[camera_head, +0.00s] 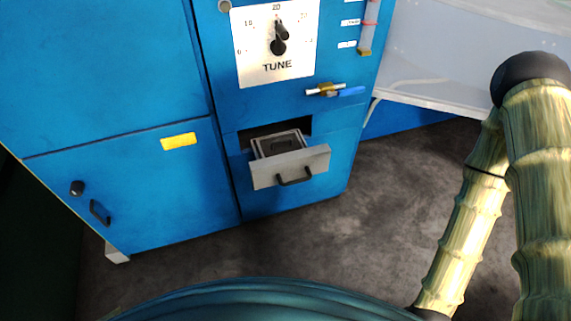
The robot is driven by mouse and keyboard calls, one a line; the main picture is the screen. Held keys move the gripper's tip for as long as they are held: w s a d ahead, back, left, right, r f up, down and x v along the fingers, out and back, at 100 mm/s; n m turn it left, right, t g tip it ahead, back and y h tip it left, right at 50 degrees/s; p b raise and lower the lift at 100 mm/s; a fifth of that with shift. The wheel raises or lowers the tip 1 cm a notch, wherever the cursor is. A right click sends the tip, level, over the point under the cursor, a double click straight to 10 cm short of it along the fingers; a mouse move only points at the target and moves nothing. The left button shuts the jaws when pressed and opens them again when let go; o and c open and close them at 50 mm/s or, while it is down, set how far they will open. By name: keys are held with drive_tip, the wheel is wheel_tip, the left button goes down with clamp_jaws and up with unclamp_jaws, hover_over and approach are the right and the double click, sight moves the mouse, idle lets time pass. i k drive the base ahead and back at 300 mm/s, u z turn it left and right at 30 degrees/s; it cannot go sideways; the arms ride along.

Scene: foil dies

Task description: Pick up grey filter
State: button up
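A small drawer with a grey front (262,176) and a dark handle stands pulled out of the blue cabinet. Inside the drawer lies a grey framed piece with a dark grip on top, which looks like the grey filter (268,147). Its lower part is hidden by the drawer front. My gripper is not in view. Links of my arm show at the right edge, well to the right of the drawer.
The blue cabinet (120,75) carries a TUNE dial (278,46) above the drawer. A brass valve with a blue lever (351,91) sticks out above and right of the drawer. A light grey panel (440,60) is at upper right. The dark floor (370,210) before the drawer is clear.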

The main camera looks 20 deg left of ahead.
sight(287, 143)
drive_tip(key=u, duration=3.8)
drive_tip(key=k, duration=0.9)
drive_tip(key=z, duration=1.55)
